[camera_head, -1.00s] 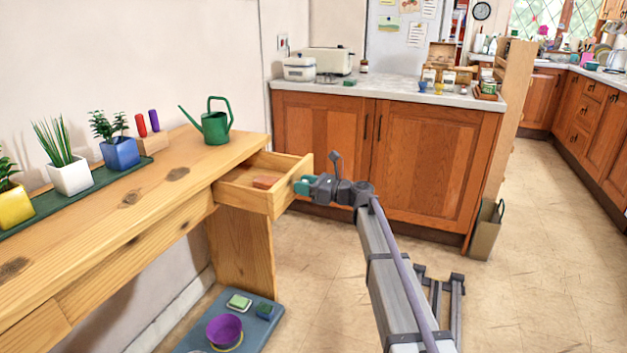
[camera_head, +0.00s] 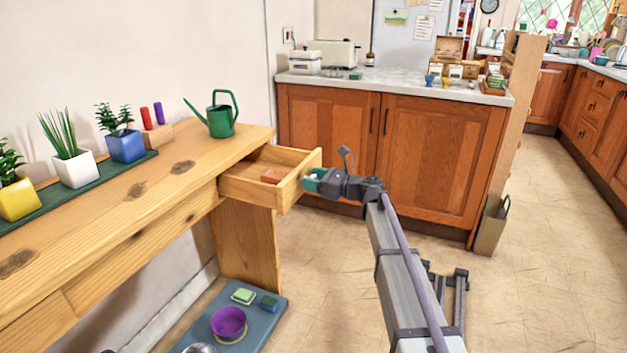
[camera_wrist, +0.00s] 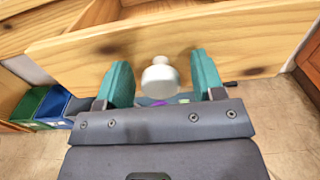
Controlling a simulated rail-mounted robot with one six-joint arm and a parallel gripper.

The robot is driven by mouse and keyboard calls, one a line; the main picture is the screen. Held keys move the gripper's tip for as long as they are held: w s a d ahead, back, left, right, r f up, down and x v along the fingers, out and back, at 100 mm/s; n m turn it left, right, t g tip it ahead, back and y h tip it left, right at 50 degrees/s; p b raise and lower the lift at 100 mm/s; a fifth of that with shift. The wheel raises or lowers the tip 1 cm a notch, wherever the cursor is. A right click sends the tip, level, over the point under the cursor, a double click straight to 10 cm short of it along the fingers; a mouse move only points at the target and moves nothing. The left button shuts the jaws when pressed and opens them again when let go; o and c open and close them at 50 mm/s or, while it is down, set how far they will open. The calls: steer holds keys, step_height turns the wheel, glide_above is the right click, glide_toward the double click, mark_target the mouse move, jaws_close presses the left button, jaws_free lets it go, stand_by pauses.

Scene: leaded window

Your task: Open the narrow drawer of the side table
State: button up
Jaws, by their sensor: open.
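The side table (camera_head: 105,238) is pale wood, along the left of the head view. Its narrow drawer (camera_head: 291,189), at the table's far end, is pulled out and holds a reddish-brown block (camera_head: 273,176). My gripper (camera_head: 310,180) is at the drawer's front. In the wrist view, the teal fingers of my gripper (camera_wrist: 160,82) are open, one on each side of the white drawer knob (camera_wrist: 160,79). Gaps show between the knob and both fingers. The drawer front (camera_wrist: 160,45) spans the view behind the knob.
A green watering can (camera_head: 221,115) and potted plants (camera_head: 73,155) stand on the tabletop. A low blue-grey shelf (camera_head: 262,325) holds a purple bowl (camera_head: 229,322). The wooden cabinet (camera_head: 440,150) stands behind my arm.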

steer(key=v, duration=1)
steer(key=shift+s+d, duration=0.2)
steer(key=shift+d, duration=0.15)
steer(key=s+f+n+g+h, duration=0.5)
steer(key=s+f+n+h, duration=0.2)
steer(key=s+f+n, duration=0.6)
steer(key=s+d+f+n+g+h, duration=0.15)
steer(key=s+n+h, duration=0.35)
steer(key=s, duration=0.5)
steer(key=s+d+f+n+g+h, duration=0.1)
steer(key=s+d+f+n+h, duration=0.3)
steer(key=s, duration=0.6)
step_height(320, 180, up, 32)
steer(key=a+n+p, duration=0.1)
steer(key=p, duration=3)
steer(key=shift+s+a+r, duration=0.25)
steer(key=shift+s+a, duration=0.1)
